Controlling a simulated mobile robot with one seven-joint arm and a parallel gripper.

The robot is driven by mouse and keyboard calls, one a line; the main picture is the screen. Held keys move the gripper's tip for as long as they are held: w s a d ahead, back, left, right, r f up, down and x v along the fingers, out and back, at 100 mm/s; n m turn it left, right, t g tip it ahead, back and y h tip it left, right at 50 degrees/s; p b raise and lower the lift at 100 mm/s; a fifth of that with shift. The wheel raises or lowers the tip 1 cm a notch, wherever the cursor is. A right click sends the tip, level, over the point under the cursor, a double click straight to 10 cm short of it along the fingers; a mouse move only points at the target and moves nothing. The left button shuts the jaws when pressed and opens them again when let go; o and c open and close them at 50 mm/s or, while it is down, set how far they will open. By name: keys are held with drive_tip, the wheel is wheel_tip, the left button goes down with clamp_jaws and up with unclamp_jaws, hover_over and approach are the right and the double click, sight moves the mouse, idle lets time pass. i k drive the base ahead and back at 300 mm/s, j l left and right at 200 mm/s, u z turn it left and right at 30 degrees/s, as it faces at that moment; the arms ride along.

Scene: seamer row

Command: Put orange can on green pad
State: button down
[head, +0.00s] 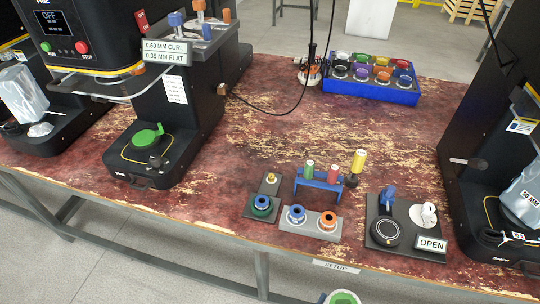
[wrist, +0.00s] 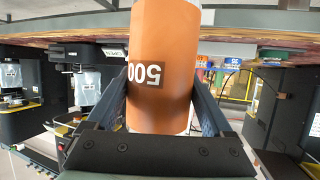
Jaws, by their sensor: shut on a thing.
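An orange can (wrist: 165,35) with a dark label bearing white digits fills the middle of the wrist view. My gripper (wrist: 160,100) is shut on it, with one finger on each side. Nothing stands on the pad. My gripper and the orange can are not clearly in the head view.
A fixture with blue and orange rings (head: 310,224), a blue rack (head: 320,181) with small cylinders, and a dark plate (head: 405,228) stand near the front edge. A blue tray (head: 372,91) of colored pots is behind. A black cable (head: 288,112) crosses the table.

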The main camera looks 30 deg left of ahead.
sight(144, 137)
drive_tip(key=u, duration=0.85)
drive_tip(key=i+j+u, duration=0.1)
drive_tip(key=j, duration=0.25)
drive_tip(key=j+u, duration=0.1)
drive_tip(key=j, duration=0.3)
drive_tip(key=i+j+u, duration=0.15)
drive_tip(key=j, duration=0.2)
